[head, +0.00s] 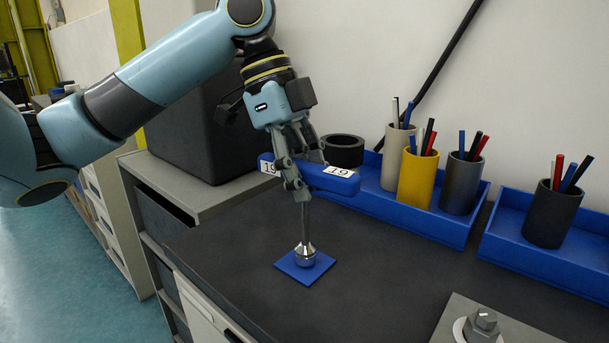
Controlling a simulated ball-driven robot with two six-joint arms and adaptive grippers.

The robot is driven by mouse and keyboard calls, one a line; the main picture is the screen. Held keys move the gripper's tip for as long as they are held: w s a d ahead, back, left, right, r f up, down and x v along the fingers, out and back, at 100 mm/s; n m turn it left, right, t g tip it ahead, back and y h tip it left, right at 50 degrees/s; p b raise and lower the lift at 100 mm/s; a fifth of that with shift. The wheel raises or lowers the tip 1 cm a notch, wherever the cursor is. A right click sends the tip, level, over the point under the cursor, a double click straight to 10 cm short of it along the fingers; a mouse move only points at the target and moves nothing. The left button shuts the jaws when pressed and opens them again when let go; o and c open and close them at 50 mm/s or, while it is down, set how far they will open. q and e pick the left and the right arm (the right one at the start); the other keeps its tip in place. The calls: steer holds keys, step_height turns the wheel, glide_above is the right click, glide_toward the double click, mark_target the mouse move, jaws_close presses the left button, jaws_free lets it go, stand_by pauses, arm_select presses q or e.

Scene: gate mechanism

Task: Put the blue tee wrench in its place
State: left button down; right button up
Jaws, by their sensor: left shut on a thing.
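The blue tee wrench (338,182) has a blue crossbar handle with white "19" labels and a metal shaft ending in a socket. My left gripper (299,180) is shut on its handle from above. The wrench is upright, with its socket (305,253) over the middle of a small blue square pad (285,264) on the dark worktop. The socket appears to touch the pad, but a small gap cannot be ruled out. My right gripper is not in view.
Blue trays (448,231) with pen cups, including a yellow cup (417,178), stand along the back wall. A black ring (343,150) is behind the wrench. A metal plate with a hex bolt (483,325) is at front right. The worktop (400,270) between is clear.

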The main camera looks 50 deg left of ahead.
arm_select(q)
steer(key=shift+f, duration=0.1)
stand_by(0.4)
steer(key=c, duration=1.1)
jaws_free()
steer(key=shift+p, duration=0.3)
